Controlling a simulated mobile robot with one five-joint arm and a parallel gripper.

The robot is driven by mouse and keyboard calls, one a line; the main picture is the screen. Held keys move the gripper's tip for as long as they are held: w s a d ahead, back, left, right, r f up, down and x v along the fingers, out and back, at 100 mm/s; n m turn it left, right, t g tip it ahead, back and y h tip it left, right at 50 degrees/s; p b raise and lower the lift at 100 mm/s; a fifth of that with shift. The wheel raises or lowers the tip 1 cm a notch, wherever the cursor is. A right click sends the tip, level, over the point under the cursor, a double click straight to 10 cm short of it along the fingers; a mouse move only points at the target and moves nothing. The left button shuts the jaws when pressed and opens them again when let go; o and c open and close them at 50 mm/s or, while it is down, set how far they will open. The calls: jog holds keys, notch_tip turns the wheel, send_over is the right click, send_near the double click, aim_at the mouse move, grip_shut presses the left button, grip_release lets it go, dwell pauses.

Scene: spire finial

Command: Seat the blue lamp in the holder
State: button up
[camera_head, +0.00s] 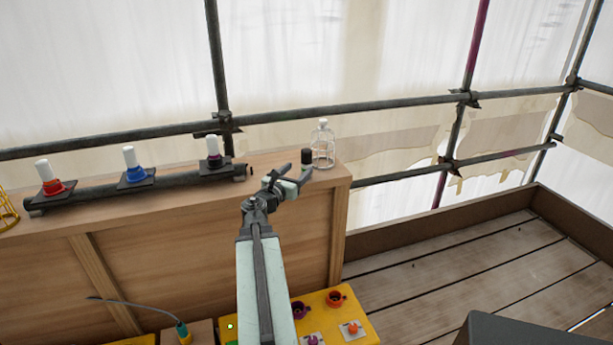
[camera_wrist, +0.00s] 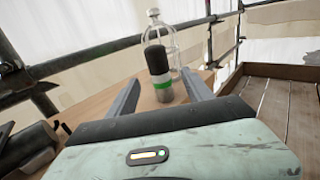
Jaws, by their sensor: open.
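I cannot tell which fitting is the holder. My gripper (camera_head: 295,174) is open and empty, well to the right of the blue lamp, over the right end of the wooden ledge. In the wrist view, my open fingers (camera_wrist: 161,78) point at a black cylinder with a green band (camera_wrist: 160,70). The blue lamp is not visible there.
A clear bottle-shaped object (camera_head: 323,146) stands on the ledge (camera_head: 275,159) by the black cylinder. Below are yellow boxes (camera_head: 360,325) with an orange cup (camera_head: 336,298) and a purple cup (camera_head: 300,310). Scaffold poles run behind.

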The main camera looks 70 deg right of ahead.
aim_at(304, 163)
jog(key=d, duration=0.7)
jog(key=shift+s+d, duration=0.2)
jog(key=shift+d, duration=0.1)
jog(key=shift+a, duration=0.1)
grip_shut()
